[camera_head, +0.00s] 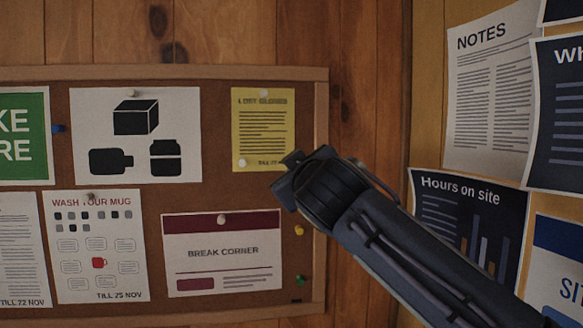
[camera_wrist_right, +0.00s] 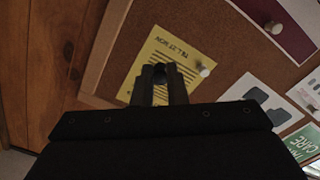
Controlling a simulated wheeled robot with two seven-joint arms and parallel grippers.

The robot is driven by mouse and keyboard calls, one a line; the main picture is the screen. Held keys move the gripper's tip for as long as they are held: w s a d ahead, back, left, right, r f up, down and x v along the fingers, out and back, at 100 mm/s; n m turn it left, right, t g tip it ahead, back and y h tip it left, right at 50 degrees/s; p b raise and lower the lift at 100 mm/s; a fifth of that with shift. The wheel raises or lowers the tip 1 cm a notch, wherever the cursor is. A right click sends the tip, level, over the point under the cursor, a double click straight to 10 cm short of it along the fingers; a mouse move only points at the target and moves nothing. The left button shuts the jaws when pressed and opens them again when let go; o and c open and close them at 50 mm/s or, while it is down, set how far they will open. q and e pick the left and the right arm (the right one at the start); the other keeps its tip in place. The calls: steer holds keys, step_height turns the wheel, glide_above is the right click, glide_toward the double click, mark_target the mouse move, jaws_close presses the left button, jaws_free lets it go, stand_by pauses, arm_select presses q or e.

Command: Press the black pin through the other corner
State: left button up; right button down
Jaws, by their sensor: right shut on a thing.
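A yellow notice (camera_head: 262,125) hangs on the cork board, with a white pin at its top middle (camera_head: 264,92) and another at its lower left corner (camera_head: 243,162). In the right wrist view the notice (camera_wrist_right: 150,62) appears turned over, the white pin (camera_wrist_right: 203,70) right of my fingers. My right gripper (camera_head: 290,160) is beside the notice's lower right corner, partly covering that area. It is shut on the black pin (camera_wrist_right: 160,74), which shows dark between the fingertips. Whether the pin touches the paper cannot be told. My left gripper is out of view.
The cork board's wooden frame (camera_head: 321,120) runs close to my right gripper. A break corner sheet (camera_head: 222,270) hangs below, with a yellow pin (camera_head: 299,230) and a green pin (camera_head: 299,280) beside it. More posters cover the right-hand wall.

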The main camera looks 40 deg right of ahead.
steer(key=shift+p+x, duration=0.5)
steer(key=shift+x, duration=0.55)
steer(key=p+x, duration=0.2)
steer(key=x, duration=0.4)
steer(key=shift+f, duration=0.1)
steer(key=shift+s+b, duration=0.1)
steer(key=shift+b, duration=0.4)
stand_by(0.5)
steer(key=shift+x, duration=1.05)
stand_by(1.2)
